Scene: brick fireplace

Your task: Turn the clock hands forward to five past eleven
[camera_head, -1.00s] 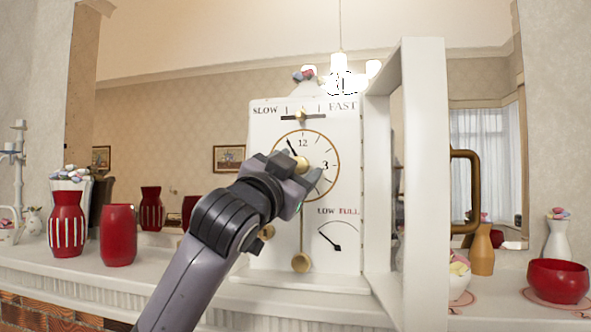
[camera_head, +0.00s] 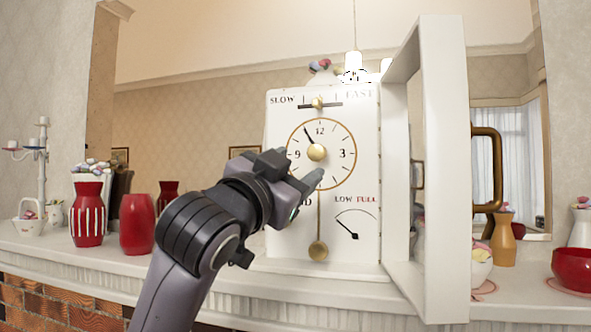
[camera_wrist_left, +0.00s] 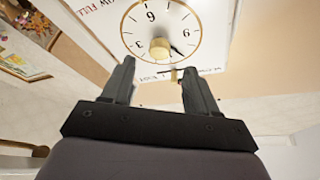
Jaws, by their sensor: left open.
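The white clock (camera_head: 285,232) stands upright on the mantel, with a gold-ringed dial and a gold centre knob (camera_head: 316,152). A dark clock hand (camera_head: 308,135) points up-left at about eleven; I cannot make out a second hand separately. The dial appears upside down in the left wrist view, with the knob (camera_wrist_left: 159,48) beyond and between the fingertips. My left gripper (camera_head: 300,168) is open and empty, just in front of the lower left of the dial, apart from the knob. It covers part of the dial's lower left. My right gripper is not in view.
The clock's white framed door (camera_head: 445,170) stands open at right, sticking out toward me. A gold pendulum bob (camera_head: 318,250) hangs below the dial. Red vases (camera_head: 137,224) and a candlestick (camera_head: 42,165) stand at left; a red bowl (camera_head: 573,268) is at right.

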